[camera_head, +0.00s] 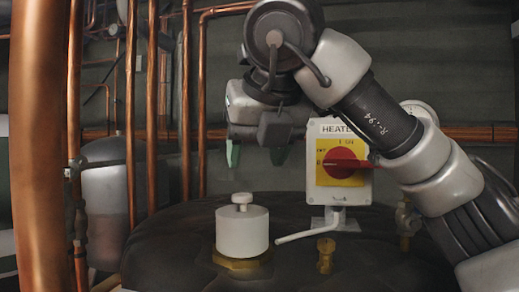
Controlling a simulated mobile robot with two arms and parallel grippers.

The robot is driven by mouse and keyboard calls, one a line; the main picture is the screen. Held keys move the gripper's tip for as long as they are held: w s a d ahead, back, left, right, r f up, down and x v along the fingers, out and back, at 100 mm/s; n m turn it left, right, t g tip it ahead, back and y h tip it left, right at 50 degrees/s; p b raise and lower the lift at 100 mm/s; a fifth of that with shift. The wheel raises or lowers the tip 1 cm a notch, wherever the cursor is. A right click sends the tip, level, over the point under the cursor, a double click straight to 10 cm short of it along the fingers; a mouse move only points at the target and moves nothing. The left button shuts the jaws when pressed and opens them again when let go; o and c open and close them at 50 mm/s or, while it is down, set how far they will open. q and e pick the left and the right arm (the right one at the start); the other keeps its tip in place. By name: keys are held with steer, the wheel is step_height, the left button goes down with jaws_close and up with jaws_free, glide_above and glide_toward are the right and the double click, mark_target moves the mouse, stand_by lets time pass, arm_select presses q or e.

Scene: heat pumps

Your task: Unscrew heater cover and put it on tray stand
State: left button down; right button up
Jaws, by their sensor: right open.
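The heater cover (242,232) is a white cylinder with a small white knob on top. It stands upright on a brass hex fitting (241,262) on top of the dark tank. My right gripper (254,155) hangs above and slightly right of the cover, fingers pointing down. Its greenish fingertips are apart, with nothing between them, and it does not touch the cover. The tray stand cannot be made out in this view. My left gripper is not in view.
A heater switch box (338,190) with a red knob on a yellow plate stands right of the cover, a white pipe (310,233) below it. Brass valves (325,254) rise from the dark tank (180,240). Copper pipes (42,150) stand along the left.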

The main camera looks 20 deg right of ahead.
mark_target(243, 195)
steer(key=x, duration=0.2)
steer(key=b+x, duration=0.1)
steer(key=x, duration=0.4)
steer(key=shift+s+a+f, duration=0.15)
steer(key=shift+a+f, duration=0.1)
steer(key=shift+f, duration=0.1)
steer(key=shift+a+f, duration=0.1)
steer(key=shift+s+a, duration=0.1)
steer(key=shift+a, duration=0.05)
steer(key=shift+w, duration=0.2)
steer(key=c, duration=0.9)
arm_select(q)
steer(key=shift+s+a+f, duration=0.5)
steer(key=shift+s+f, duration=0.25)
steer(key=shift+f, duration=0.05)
arm_select(e)
steer(key=o, duration=1.1)
steer(key=shift+s, duration=0.1)
steer(key=shift+c, duration=0.2)
